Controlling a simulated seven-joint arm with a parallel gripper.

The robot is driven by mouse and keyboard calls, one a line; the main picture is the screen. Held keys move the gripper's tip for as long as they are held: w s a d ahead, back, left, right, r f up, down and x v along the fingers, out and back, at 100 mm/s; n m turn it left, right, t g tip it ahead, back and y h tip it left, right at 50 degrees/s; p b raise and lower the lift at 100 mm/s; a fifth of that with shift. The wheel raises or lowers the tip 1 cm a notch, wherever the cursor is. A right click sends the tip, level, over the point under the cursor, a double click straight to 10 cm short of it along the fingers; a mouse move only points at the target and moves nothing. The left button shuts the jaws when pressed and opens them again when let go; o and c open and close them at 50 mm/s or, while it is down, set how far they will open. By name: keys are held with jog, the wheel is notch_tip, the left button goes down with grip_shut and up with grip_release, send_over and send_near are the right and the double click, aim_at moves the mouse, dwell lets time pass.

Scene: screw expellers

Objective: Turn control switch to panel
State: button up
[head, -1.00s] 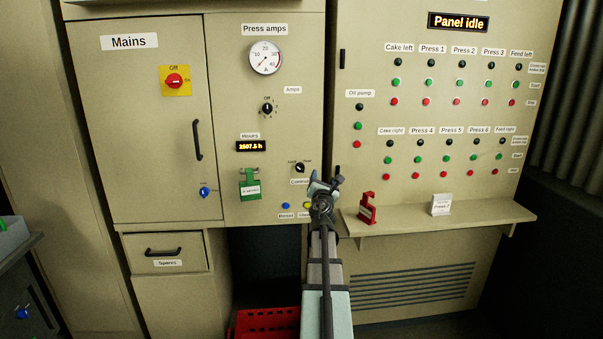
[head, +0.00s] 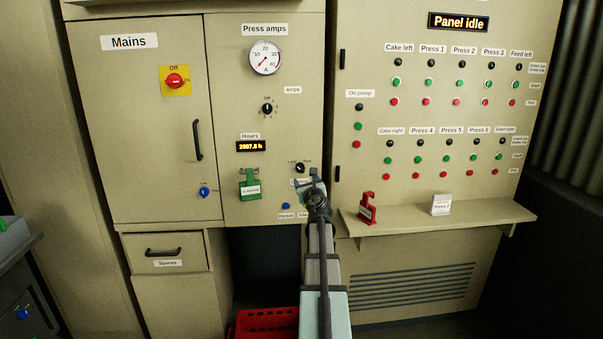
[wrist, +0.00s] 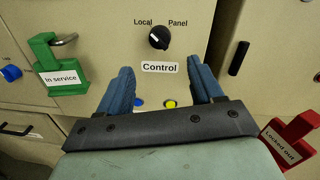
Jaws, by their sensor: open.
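The control switch is a black round knob (wrist: 159,37) between the printed words Local and Panel, above a Control label. Its pointer seems to lean up and left toward Local, though the mark is small. In the head view the knob (head: 300,168) shows just above and left of my gripper (head: 315,182). In the wrist view my gripper (wrist: 160,72) is open and empty. Its two blue fingers stand apart on either side of the Control label, below the knob and not touching it.
A green In service tag (wrist: 60,75) hangs from a hasp left of the switch. A red Locked out tag (head: 367,208) stands on the shelf (head: 470,220) at right. A yellow button (wrist: 170,104) and blue Reset button (head: 286,206) sit below the switch. A black handle (wrist: 239,58) is to the right.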

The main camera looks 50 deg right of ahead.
aim_at(301, 170)
jog(key=x, duration=1)
jog(key=shift+w, duration=0.1)
jog(key=shift+c, duration=0.5)
jog(key=c, duration=1)
jog(key=shift+o, duration=0.2)
